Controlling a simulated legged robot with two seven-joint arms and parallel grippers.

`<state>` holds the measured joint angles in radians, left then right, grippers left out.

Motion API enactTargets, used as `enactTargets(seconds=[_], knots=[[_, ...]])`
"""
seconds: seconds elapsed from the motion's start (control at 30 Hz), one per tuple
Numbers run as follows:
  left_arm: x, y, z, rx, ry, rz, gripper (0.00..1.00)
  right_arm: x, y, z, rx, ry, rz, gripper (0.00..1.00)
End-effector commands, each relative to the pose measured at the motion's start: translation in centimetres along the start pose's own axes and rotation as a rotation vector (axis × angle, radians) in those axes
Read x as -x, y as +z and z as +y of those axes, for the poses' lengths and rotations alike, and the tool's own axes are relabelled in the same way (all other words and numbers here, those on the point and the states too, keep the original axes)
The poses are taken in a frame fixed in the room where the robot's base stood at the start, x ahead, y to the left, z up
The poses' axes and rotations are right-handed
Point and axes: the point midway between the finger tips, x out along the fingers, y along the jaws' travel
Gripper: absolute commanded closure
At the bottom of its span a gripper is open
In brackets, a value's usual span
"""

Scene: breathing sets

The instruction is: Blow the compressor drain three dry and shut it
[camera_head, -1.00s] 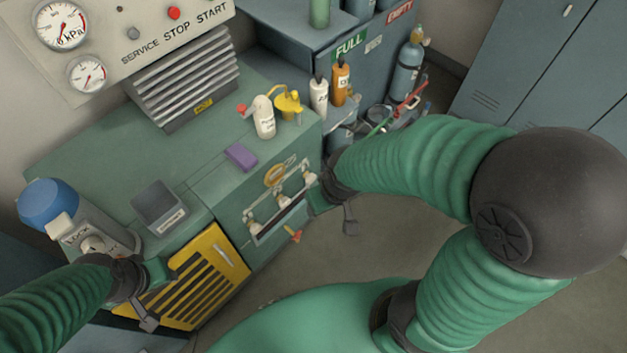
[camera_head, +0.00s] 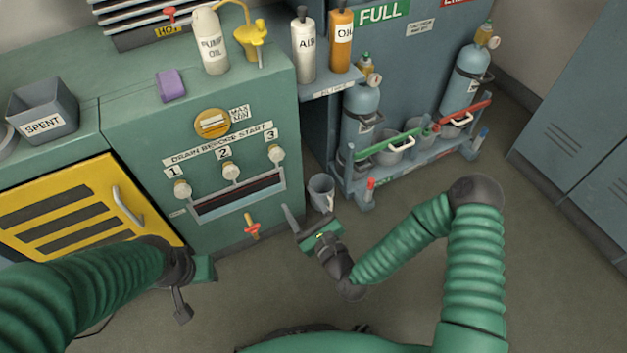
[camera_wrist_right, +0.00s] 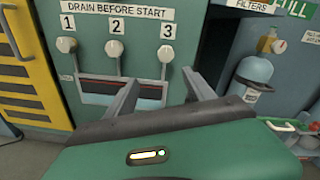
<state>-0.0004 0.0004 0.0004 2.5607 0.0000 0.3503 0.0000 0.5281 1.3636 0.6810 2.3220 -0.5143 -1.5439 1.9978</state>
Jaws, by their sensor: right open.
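The green compressor cabinet (camera_head: 135,125) carries a row of pale round drain knobs under the label DRAIN BEFORE START. Drain three (camera_head: 276,153) is the rightmost, under the number 3; it also shows in the right wrist view (camera_wrist_right: 166,54). A dark slot (camera_head: 238,196) lies below the knobs. My right gripper (camera_head: 309,211) is open and empty, below and right of drain three in the head view. In the right wrist view its spread fingers (camera_wrist_right: 161,82) point toward drain three, apart from it. My left gripper (camera_head: 192,290) is low at the left; its opening is unclear.
A grey bucket (camera_head: 320,191) stands by the cabinet's right side, near my right gripper. An orange-handled valve (camera_head: 251,228) sits below the slot. Gas cylinders (camera_head: 466,78) stand in a rack at the right. The floor at the right is clear.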

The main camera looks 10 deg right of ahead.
Motion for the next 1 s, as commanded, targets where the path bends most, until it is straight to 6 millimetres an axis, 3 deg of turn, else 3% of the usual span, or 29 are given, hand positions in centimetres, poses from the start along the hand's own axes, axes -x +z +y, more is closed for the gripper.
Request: enactTargets(seconds=[0.13,0.27,0.73,1.0], knots=[[-0.7,0.1,0.0,0.001,0.000,0.002,0.64,-0.6,-0.1,-0.6,-0.079,-0.048,-0.027,0.38],[-1.4,0.2,-0.1,0.002,0.000,0.003,0.64,-2.8,-0.1,-0.8,-0.077,-0.046,-0.030,0.38],[-5.6,1.3,0.0,0.001,0.000,0.001,0.64,-14.3,-0.1,-1.7,-0.081,-0.047,-0.030,0.38],[-6.2,1.4,0.0,0.001,0.000,0.001,0.64,-16.7,0.2,-1.9,-0.082,-0.045,-0.026,0.38]])
